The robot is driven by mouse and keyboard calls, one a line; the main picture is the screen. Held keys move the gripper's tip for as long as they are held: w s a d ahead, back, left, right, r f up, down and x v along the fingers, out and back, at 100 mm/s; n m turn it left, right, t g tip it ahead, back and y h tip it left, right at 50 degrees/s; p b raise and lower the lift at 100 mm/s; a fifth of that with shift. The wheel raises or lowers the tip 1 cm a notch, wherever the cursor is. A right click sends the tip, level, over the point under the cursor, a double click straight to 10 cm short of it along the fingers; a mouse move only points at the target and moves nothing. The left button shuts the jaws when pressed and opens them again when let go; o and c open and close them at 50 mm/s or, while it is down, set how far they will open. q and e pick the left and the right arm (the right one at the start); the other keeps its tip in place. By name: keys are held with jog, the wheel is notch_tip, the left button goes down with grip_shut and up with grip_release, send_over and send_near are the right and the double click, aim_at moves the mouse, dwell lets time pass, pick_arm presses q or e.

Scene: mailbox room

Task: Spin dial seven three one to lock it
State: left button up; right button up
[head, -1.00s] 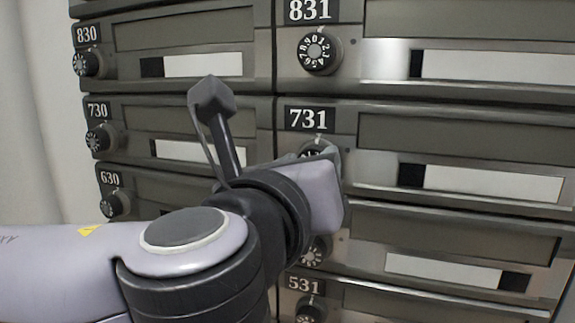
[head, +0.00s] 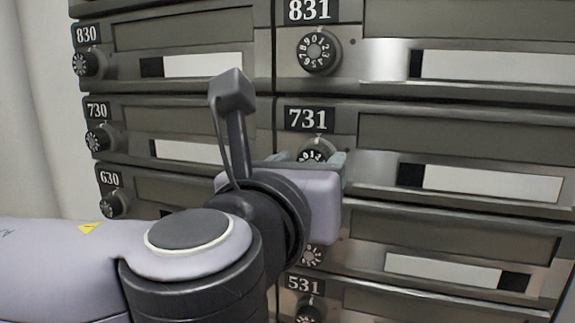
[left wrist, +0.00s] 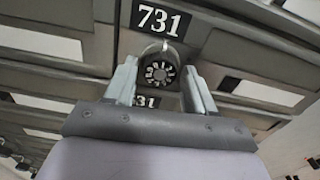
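The 731 dial (head: 317,151) is a round black knob with white numerals under the 731 label (head: 310,119). In the head view its lower part is hidden by my left gripper (head: 312,160). In the left wrist view the dial (left wrist: 160,71) shows between the two fingers of the left gripper (left wrist: 160,84), below the 731 label (left wrist: 158,20). The fingers are apart, one on each side of the dial, with gaps visible. I cannot tell how far the fingertips reach along the dial. My right gripper is not in view.
Dial 831 (head: 318,51) is above and another dial (head: 311,256) is below. Dials 730 (head: 99,138) and 630 (head: 112,204) are at the left. Mailbox doors with white name plates (head: 491,184) surround them. A pale wall (head: 35,120) stands at far left.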

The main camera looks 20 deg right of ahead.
pick_arm(q)
jog(key=shift+o, duration=0.3)
jog(key=b+v, duration=0.2)
jog(key=v, duration=0.5)
dwell(0.3)
